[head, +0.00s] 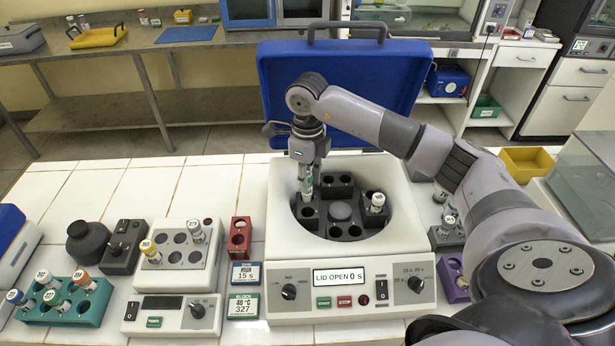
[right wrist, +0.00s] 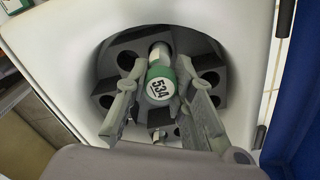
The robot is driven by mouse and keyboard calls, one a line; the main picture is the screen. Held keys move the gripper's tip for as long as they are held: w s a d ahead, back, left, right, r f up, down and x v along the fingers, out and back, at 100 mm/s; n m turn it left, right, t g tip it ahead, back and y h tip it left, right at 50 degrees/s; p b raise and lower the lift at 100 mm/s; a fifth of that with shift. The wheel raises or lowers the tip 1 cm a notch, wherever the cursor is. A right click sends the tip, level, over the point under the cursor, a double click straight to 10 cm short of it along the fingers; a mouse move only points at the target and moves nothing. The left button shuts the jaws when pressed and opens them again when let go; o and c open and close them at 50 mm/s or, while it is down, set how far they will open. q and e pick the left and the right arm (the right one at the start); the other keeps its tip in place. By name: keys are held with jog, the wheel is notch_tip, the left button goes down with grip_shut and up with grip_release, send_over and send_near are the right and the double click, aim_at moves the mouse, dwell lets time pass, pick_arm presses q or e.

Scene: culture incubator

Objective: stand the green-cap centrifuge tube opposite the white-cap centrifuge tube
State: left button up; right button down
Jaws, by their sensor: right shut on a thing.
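The green-cap centrifuge tube (right wrist: 160,88), its cap marked 534, is between the fingers of my right gripper (right wrist: 160,103). In the head view my right gripper (head: 307,163) points down over the left side of the centrifuge rotor (head: 341,229), shut on the tube (head: 306,182). The tube's lower end is at the left rotor block; I cannot tell how deep it sits in a hole. The white-cap centrifuge tube (head: 377,203) stands in the right side of the rotor, across the hub from the held tube. My left gripper is not in view.
The centrifuge (head: 350,262) has its blue lid (head: 400,75) raised behind the bowl. A heating block (head: 180,262) with tubes and a teal rack (head: 62,307) stand on the left. A red rack (head: 240,236) is beside the centrifuge. My right arm spans the right side.

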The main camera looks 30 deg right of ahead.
jog(key=shift+f+b, duration=1.25)
jog(key=shift+f, duration=0.5)
jog(key=c, duration=1.3)
grip_release()
jog(key=o, duration=0.3)
jog(key=shift+r+p, duration=2.35)
jog(key=shift+r, duration=1.45)
